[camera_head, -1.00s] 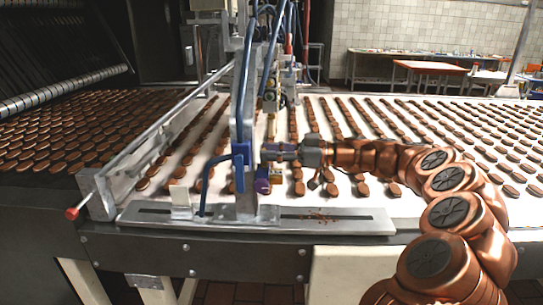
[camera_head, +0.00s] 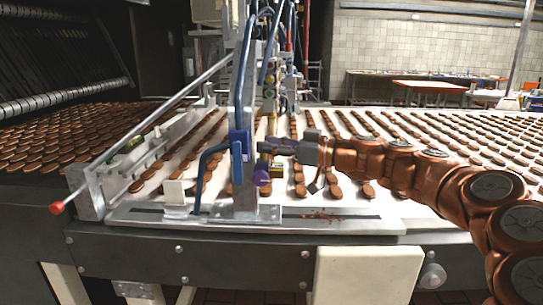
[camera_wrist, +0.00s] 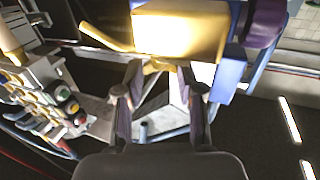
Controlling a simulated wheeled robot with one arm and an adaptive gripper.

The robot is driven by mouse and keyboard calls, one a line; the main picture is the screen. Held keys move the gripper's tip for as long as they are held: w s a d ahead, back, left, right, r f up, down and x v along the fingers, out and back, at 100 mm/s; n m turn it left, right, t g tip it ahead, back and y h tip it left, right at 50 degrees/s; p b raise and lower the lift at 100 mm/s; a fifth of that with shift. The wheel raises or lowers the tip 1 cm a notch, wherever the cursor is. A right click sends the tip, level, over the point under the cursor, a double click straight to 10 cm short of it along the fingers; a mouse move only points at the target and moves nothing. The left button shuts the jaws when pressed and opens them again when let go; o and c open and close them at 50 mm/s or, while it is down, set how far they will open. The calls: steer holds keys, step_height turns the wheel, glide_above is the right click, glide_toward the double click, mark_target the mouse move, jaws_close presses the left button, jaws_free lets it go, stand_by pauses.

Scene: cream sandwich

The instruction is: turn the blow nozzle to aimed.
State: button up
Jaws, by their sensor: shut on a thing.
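The blow nozzle is a brass fitting (camera_head: 263,161) on the upright metal post (camera_head: 246,195), beside a blue block (camera_head: 240,145) and above a purple knob (camera_head: 261,178). In the wrist view its brass body (camera_wrist: 180,30) fills the top, with a thin brass tube (camera_wrist: 105,38) pointing to the upper left and the purple knob (camera_wrist: 266,22) at the right. My gripper (camera_head: 272,148) reaches in from the right. In the wrist view its fingers (camera_wrist: 162,75) stand a little apart, with their tips at the brass body's lower edge, shut on it. The exact contact is partly hidden.
A conveyor (camera_head: 345,205) carries rows of brown biscuits under the post. Blue hoses (camera_head: 200,180) run close beside it. More valves and fittings (camera_wrist: 60,105) show in the wrist view.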

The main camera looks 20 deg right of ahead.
steer(key=shift+s+a+m+t+h+b, duration=0.1)
steer(key=shift+m+t+h+b, duration=0.4)
steer(key=shift+t+b, duration=0.15)
steer(key=o, duration=1.1)
steer(key=shift+o, duration=0.2)
steer(key=v, duration=1.2)
